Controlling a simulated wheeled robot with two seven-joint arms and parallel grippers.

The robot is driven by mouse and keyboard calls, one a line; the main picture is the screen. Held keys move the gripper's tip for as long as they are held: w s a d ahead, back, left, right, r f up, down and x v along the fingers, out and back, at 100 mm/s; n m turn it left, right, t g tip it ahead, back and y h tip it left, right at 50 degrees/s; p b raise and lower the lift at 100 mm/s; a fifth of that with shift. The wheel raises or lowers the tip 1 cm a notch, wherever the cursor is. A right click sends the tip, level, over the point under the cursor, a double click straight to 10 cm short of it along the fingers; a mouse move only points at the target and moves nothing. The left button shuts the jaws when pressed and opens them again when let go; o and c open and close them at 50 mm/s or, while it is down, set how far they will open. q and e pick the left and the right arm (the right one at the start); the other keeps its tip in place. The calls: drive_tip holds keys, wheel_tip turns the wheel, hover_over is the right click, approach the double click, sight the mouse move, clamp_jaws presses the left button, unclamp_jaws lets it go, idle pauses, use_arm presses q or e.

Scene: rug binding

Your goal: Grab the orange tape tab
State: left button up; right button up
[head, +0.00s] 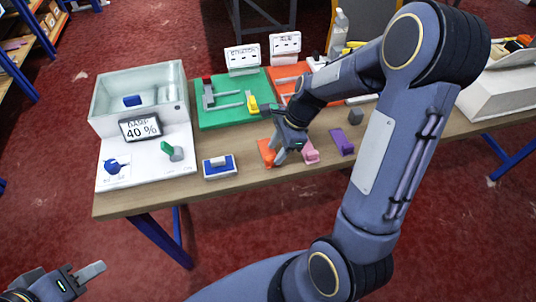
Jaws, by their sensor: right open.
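The orange tape tab (266,153) lies on the wooden table near its front edge, left of a pink piece and partly hidden by my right gripper. My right gripper (279,153) points down over the tab's right side with its jaws open. Whether a finger touches the tab cannot be told. My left gripper (92,272) is at the bottom left corner, low and away from the table. It is partly cut off, and its jaw opening is unclear.
On the table (235,190) stand a blue-white block (220,172), a pink piece (311,156), a purple piece (342,142), a green board (222,113) and a white machine with a "DAMP 40 %" sign (141,128). A bottle (339,30) stands behind.

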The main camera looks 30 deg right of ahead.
drive_tip(key=shift+x, duration=1.4)
drive_tip(key=shift+s, duration=0.1)
clamp_jaws()
drive_tip(key=shift+r, duration=0.1)
